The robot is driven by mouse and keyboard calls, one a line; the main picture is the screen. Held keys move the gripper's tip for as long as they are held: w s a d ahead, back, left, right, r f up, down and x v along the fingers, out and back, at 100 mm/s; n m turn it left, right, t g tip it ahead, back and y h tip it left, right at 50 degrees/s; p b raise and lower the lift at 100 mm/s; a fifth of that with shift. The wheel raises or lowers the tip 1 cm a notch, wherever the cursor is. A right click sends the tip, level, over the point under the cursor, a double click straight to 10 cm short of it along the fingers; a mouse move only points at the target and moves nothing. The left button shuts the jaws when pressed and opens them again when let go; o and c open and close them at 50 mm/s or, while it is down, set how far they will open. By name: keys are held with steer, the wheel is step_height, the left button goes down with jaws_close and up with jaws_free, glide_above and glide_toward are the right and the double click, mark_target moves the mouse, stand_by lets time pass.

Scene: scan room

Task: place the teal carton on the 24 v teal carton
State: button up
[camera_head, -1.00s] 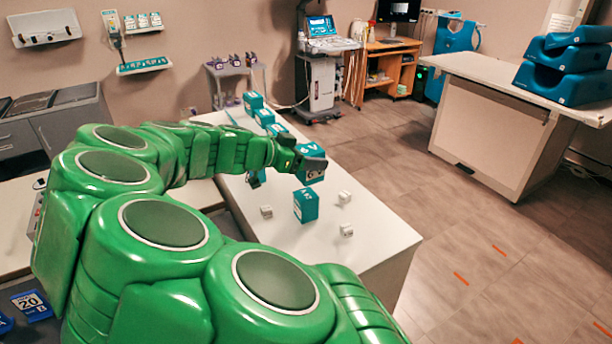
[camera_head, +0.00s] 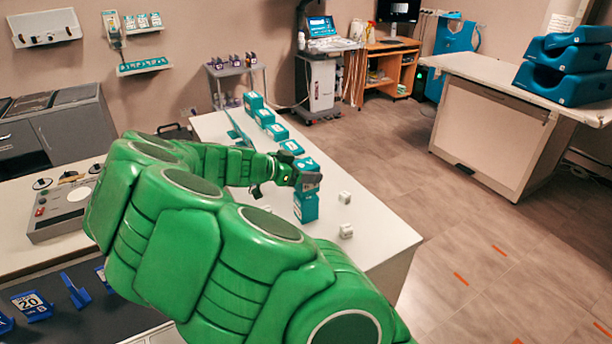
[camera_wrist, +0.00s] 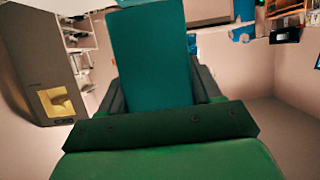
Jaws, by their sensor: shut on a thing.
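My gripper (camera_head: 308,181) is shut on a teal carton (camera_head: 306,164), which also fills the middle of the wrist view (camera_wrist: 148,55) between the fingers. The 24 V teal carton (camera_head: 305,208) stands upright on the white counter, directly below the held carton in the head view. The held carton appears lined up over it, with its lower part partly hidden by my gripper. I cannot tell whether the two cartons touch.
Several other teal cartons (camera_head: 277,131) form a row toward the back. The counter's right edge is close, with open floor beyond.

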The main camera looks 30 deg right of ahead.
steer(key=shift+f, duration=0.8)
steer(key=shift+f, duration=0.1)
steer(key=o, duration=1)
steer(key=shift+o, duration=0.2)
steer(key=v, duration=1.2)
